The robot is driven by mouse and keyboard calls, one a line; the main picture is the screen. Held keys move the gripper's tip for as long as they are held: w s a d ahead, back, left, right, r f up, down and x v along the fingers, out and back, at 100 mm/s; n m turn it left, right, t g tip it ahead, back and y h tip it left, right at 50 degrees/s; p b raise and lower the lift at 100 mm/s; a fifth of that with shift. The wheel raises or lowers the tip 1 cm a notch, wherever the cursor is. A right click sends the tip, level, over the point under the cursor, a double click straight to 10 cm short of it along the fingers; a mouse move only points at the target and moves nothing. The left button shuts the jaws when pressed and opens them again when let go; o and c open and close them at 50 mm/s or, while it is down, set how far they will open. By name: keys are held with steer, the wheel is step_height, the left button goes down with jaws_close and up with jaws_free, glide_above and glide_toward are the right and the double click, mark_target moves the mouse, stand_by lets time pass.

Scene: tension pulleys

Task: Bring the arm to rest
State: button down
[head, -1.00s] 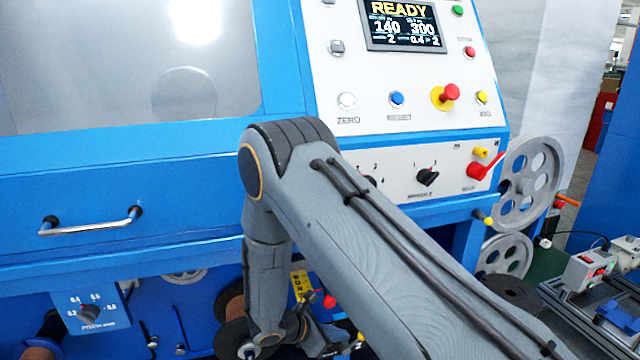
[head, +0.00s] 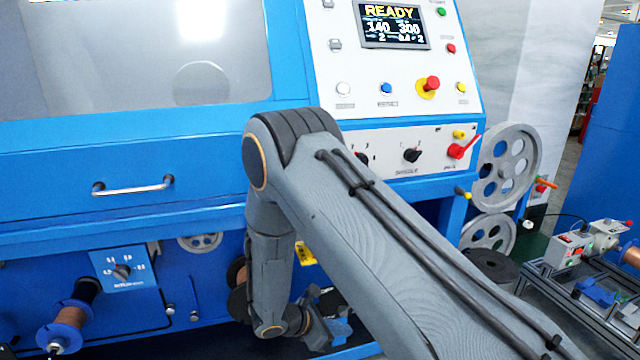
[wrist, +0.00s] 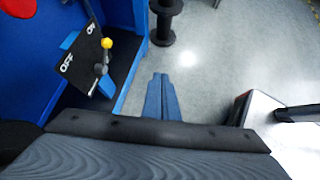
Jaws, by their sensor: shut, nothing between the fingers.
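My arm, grey with black cables, crosses the lower middle of the head view and bends downward at its elbow. My gripper (wrist: 161,97) shows in the wrist view as two blue fingers close together, shut and empty, above bare grey floor. In the head view the wrist end hangs low in front of the machine's lower bay, and the fingertips cannot be made out clearly. The blue machine (head: 110,170) stands in front of me, and its screen (head: 391,24) reads READY.
An OFF/ON plate with a yellow-knobbed lever (wrist: 107,43) is left of the fingers in the wrist view. A black spool (wrist: 164,20) stands on the floor beyond them. Grey pulleys (head: 505,165) and a bench with devices (head: 590,285) are at the right. Floor below the fingers is clear.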

steer(key=s+d+r+m+g+y+p, duration=0.1)
steer(key=s+d+r+m+y+p, duration=0.2)
steer(key=s+r+m, duration=0.4)
steer(key=s+d+r+m+g+y+p, duration=0.2)
steer(key=s+d+r+m, duration=0.4)
steer(key=r, duration=1)
steer(key=s+d+r+m+g+y+p, duration=0.1)
steer(key=s+d+r+m+y+p, duration=0.2)
steer(key=s+r+m, duration=0.7)
steer(key=shift+s+d+r+g+y+p, duration=0.45)
steer(key=shift+d+r+p, duration=0.25)
steer(key=shift+r+p, duration=0.1)
